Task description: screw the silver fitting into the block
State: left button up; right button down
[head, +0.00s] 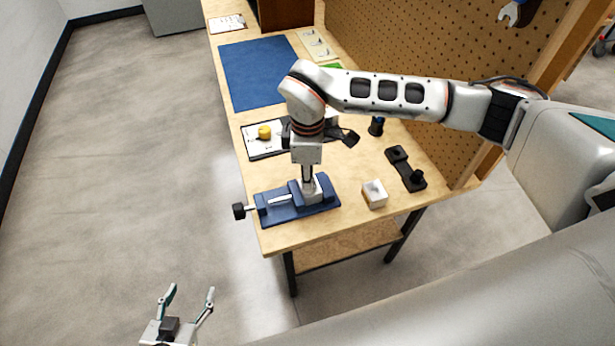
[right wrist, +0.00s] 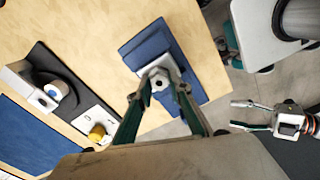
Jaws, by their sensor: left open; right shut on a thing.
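The blue vise (head: 290,205) stands near the front edge of the workbench and holds the light grey block (head: 313,192) in its jaws. My right gripper (head: 308,179) points down from above onto the block. In the right wrist view its fingertips (right wrist: 165,88) are closed around the small silver fitting (right wrist: 159,82), right at the top of the block (right wrist: 160,69). The fingers partly hide the fitting, so how deep it sits cannot be told. My left gripper (head: 187,300) is open and empty, off the bench at the bottom left of the head view.
A small white box (head: 374,194) and a black holder (head: 405,169) stand right of the vise. Behind it lies a tray (head: 262,151) with a yellow part (head: 264,132). A blue mat (head: 258,72) covers the far bench. A pegboard (head: 430,60) bounds the right side.

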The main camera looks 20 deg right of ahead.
jog(key=shift+w+m, duration=0.1)
jog(key=shift+m, duration=0.4)
jog(key=m, duration=0.4)
jog(key=shift+w+d, duration=0.1)
jog(key=c, duration=1.8)
grip_release()
jog(key=shift+o, duration=0.2)
jog(key=o, duration=0.6)
jog(key=shift+c, duration=0.2)
jog(key=shift+r, duration=0.1)
